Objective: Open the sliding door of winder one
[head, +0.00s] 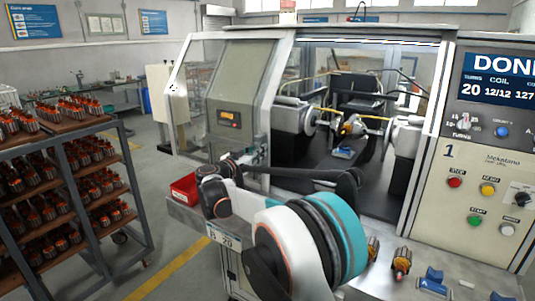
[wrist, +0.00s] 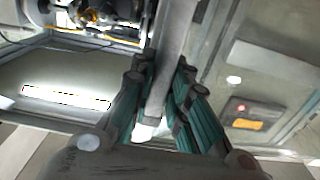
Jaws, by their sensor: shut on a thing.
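Winder one (head: 430,185), marked "1", stands in front of me. Its sliding door (head: 235,85), a framed clear panel with an orange label, stands at the left end of the front. The front opening beside it is uncovered and shows the winding head and the armature (head: 353,126) inside. My gripper (head: 250,158) is at the door's lower right edge in the head view, small and partly hidden by my arm. In the wrist view my gripper (wrist: 160,78) is shut around the pale upright door handle (wrist: 172,45), with a finger on each side.
A rack (head: 75,170) of armatures stands at the left. A red bin (head: 184,188) sits by the machine's left front corner. Armatures and blue parts lie on the front shelf (head: 385,278) at the right. The display reads "DONE", cut off at the edge.

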